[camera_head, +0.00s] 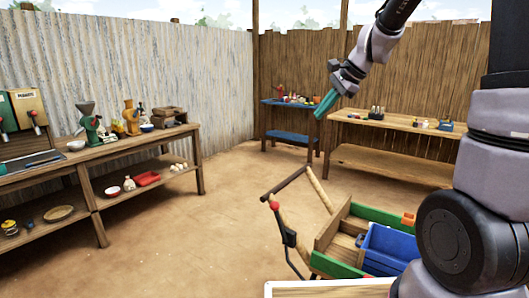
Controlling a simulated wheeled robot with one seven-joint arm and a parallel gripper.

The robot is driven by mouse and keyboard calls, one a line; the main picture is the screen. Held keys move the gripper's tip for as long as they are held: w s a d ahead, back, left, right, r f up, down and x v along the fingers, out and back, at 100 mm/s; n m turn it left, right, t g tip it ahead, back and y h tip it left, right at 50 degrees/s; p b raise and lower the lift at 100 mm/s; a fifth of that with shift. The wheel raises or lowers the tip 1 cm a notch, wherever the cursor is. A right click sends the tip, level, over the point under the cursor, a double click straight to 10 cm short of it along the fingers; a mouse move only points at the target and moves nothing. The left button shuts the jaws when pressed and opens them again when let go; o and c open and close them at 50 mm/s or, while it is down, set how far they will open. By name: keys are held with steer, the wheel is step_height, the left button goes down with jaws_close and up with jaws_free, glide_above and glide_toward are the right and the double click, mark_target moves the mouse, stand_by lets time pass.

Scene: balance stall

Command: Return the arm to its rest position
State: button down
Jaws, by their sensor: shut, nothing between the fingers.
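My gripper (326,104) has teal fingers and hangs from my raised arm at the upper right of the head view. It points down and to the left, in the air. Its fingers are together with nothing seen between them. In the picture it overlaps the gap between the blue table and the wooden bench at the back, apart from the things on them.
A wooden bench (447,134) with small items stands at the back right, beside a blue table (292,136). A long workbench (118,146) with grinders lines the left wall. A wooden cart (335,233) holding a blue bin (388,243) stands low right. The middle floor is clear.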

steer(key=s+d+r+n+t+h, duration=0.1)
steer(key=s+d+r+n, duration=0.1)
steer(key=s, duration=0.5)
steer(key=s+d+r+n+t+h, duration=0.1)
steer(key=s+d+r+n, duration=0.1)
steer(key=s, duration=0.6)
steer(key=s+d+r+n+t+h, duration=0.1)
steer(key=s+d+r+n, duration=0.2)
steer(key=s+n, duration=0.2)
steer(key=s, duration=0.3)
steer(key=shift+s+d+h, duration=0.15)
steer(key=shift+d+h, duration=0.2)
steer(key=shift+h, duration=0.05)
steer(key=shift+d, duration=0.1)
